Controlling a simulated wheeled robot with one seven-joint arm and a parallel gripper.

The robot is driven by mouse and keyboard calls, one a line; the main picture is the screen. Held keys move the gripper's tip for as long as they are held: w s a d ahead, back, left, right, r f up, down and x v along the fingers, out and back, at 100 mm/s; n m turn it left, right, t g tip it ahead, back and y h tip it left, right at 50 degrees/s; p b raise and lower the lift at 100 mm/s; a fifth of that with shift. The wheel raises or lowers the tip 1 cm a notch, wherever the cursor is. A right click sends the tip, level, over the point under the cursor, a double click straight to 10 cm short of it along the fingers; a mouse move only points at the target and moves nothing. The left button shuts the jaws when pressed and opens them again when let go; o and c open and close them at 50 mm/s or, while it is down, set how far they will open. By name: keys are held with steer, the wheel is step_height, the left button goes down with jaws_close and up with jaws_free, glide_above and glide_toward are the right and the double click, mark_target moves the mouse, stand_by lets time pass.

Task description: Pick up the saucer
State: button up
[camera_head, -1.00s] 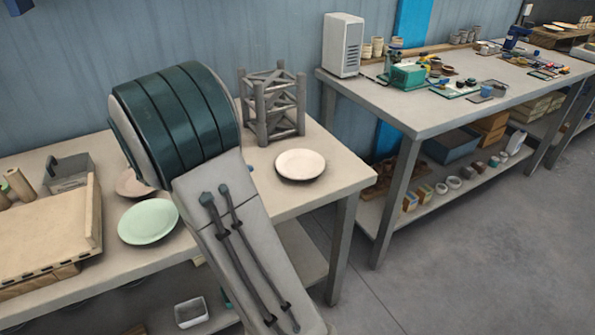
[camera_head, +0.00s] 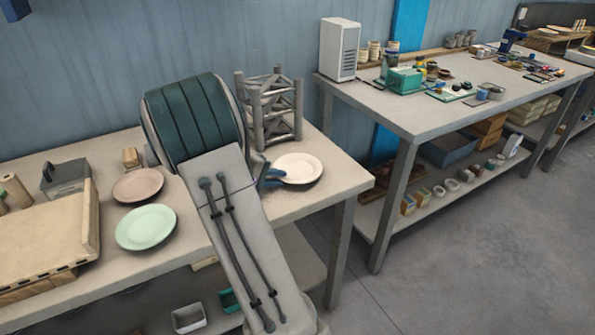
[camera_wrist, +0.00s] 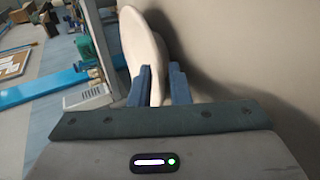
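The white saucer (camera_head: 300,167) lies on the near table, close to its right end. My gripper (camera_head: 271,178) is at the saucer's left edge, partly hidden behind my arm. In the wrist view, the saucer (camera_wrist: 146,50) stands edge-on, with its rim between the two blue fingers of my gripper (camera_wrist: 160,84). I cannot tell whether both fingers press on the rim.
A pink plate (camera_head: 138,184) and a pale green plate (camera_head: 146,227) lie left of my arm. A grey lattice tower (camera_head: 272,108) stands close behind the saucer. A wooden rack (camera_head: 45,235) fills the table's left. The table's right end is clear.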

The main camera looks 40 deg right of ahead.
steer(key=shift+x, duration=0.85)
jaws_close()
steer(key=shift+r, duration=0.1)
